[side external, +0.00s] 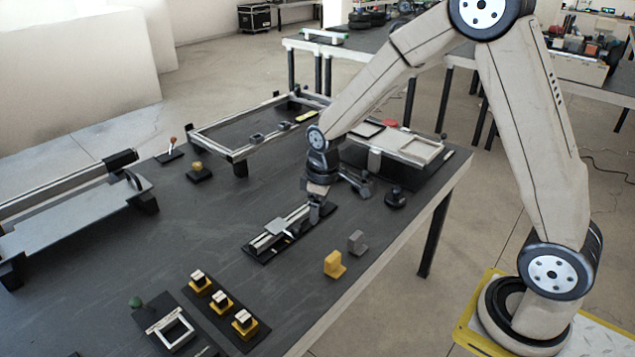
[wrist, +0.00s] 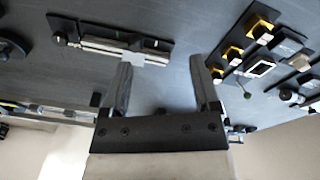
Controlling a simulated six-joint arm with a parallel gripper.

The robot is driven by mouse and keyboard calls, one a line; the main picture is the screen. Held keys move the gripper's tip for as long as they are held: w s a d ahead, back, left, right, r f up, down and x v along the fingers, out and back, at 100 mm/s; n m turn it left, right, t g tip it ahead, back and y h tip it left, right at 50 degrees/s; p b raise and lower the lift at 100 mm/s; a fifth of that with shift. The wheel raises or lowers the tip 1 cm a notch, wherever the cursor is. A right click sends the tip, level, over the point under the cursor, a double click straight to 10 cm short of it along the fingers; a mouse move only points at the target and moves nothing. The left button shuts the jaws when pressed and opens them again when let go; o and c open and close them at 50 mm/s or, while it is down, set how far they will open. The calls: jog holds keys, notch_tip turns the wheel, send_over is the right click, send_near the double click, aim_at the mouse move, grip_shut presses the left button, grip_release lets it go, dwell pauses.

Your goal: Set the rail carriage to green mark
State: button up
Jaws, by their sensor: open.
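The linear rail (side external: 264,241) lies on a black base on the dark table, with the pale flat carriage (side external: 279,227) near its middle. In the wrist view the rail (wrist: 95,42) runs across the top and a pale plate, seemingly the carriage (wrist: 143,58), shows beside it. My gripper (side external: 318,212) is over the rail's right end in the side view, apart from the carriage as far as I can tell. In the wrist view its two fingers (wrist: 163,62) are spread with nothing clearly between them.
A yellow block (side external: 334,264) and a grey block (side external: 356,242) stand right of the rail. Several yellow-based blocks (side external: 221,301) sit on a strip in front. A frame (side external: 215,143) and a tray unit (side external: 415,150) stand behind. Bare table lies left of the rail.

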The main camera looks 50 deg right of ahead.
aim_at(296, 225)
jog(key=w+f+n, duration=0.1)
jog(key=w+f, duration=0.1)
jog(key=w, duration=0.1)
jog(key=w+d+f+n, duration=0.1)
jog(key=w+f, duration=0.1)
jog(key=w, duration=0.1)
jog(key=w+d+f+n+g, duration=0.1)
jog(key=w+f, duration=0.1)
jog(key=w, duration=0.1)
jog(key=shift+d+n, duration=0.25)
jog(key=shift+n, duration=0.15)
jog(key=shift+w+d+f+n, duration=0.2)
jog(key=shift+w+f+n, duration=0.1)
jog(key=shift+w+f, duration=0.15)
jog(key=shift+f, duration=0.1)
jog(key=shift+f, duration=3.75)
grip_shut()
jog(key=shift+w, duration=0.1)
